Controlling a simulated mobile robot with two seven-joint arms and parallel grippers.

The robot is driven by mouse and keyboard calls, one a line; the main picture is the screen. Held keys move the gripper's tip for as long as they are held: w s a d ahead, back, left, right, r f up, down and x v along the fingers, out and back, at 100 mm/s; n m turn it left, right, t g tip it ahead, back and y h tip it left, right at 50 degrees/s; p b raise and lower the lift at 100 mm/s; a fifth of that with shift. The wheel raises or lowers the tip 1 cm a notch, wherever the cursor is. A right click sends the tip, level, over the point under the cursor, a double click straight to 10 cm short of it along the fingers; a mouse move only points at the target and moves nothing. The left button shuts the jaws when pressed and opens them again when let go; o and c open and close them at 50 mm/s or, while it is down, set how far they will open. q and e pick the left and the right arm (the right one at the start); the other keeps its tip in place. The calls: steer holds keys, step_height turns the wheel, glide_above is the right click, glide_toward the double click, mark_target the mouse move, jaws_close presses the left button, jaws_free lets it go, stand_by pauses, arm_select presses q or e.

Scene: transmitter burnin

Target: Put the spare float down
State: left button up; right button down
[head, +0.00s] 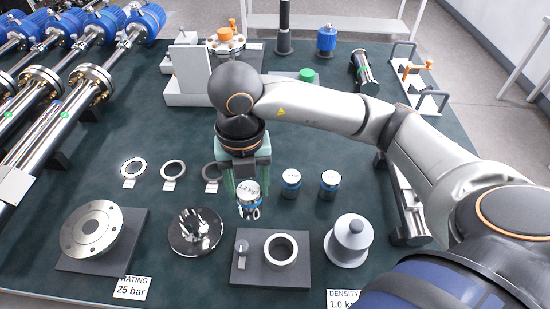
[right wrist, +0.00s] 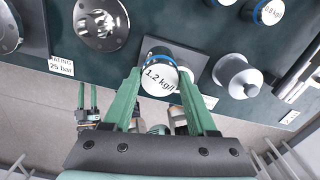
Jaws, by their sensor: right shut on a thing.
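My right gripper (head: 247,187) is shut on a white float (head: 249,188) with a blue band, marked 1.2 kg/l. It holds the float over the dark green table top, behind the block with the ring. In the right wrist view the float (right wrist: 160,77) sits between the green fingers of the right gripper (right wrist: 163,84). Two similar floats (head: 291,184) (head: 329,185) stand on the table just to its right. My left gripper (right wrist: 87,96) shows small in the right wrist view, with a gap between its fingers and nothing visible in it.
Several flat rings (head: 173,170) lie left of the gripper. Blue-ended tubes (head: 60,115) fill the left side.

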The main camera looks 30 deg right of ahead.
steer(key=shift+w+d+f+b, duration=0.3)
steer(key=shift+w+d+f, duration=0.85)
steer(key=shift+w+f, duration=0.95)
steer(key=shift+w+d+f+b, duration=0.25)
steer(key=shift+w+d+f, duration=0.85)
steer(key=shift+w+f, duration=1)
steer(key=shift+w+d+f+b, duration=0.3)
steer(key=shift+w+d+f, duration=0.85)
steer(key=shift+w+f, duration=0.95)
steer(key=shift+c, duration=1)
jaws_free()
steer(key=shift+s+f, duration=0.3)
steer(key=shift+s, duration=0.1)
step_height(320, 180, up, 12)
steer(key=shift+r+p, duration=0.2)
steer(key=shift+p, duration=0.1)
